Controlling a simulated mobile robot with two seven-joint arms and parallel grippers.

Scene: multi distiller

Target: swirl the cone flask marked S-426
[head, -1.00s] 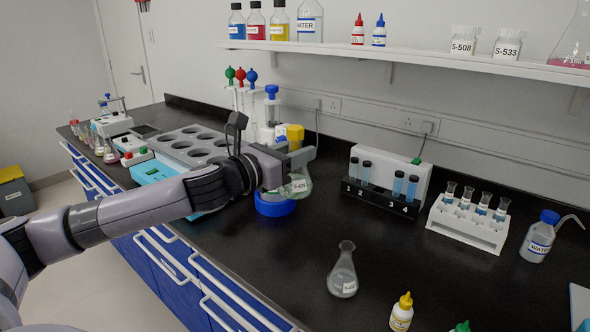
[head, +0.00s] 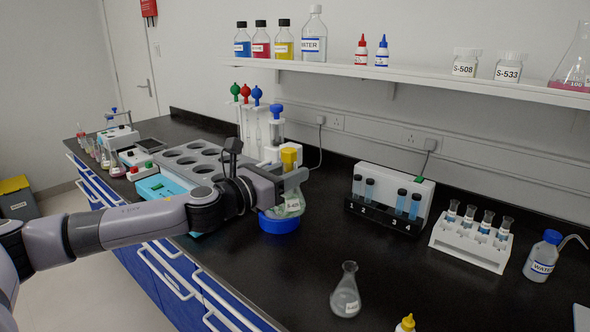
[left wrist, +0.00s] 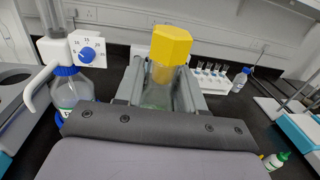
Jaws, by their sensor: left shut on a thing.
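A glass cone flask (head: 293,205) with a yellow cap (head: 289,158) and a small label, too small to read surely, is at my left gripper (head: 296,179). The gripper is shut on its neck; in the left wrist view the yellow cap (left wrist: 171,45) stands up between the fingers (left wrist: 160,88). The flask is upright or nearly so, over a blue ring (head: 279,224); I cannot tell whether they touch. A second, uncapped cone flask (head: 346,295) with a label stands to the front right. My right gripper is not in view.
A bottle-top dispenser (left wrist: 72,80) is close to the left of the gripper. A grey block with round wells (head: 190,160) lies behind the arm. A numbered tube rack (head: 384,213) and a white rack (head: 470,245) stand right. The middle of the black bench is clear.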

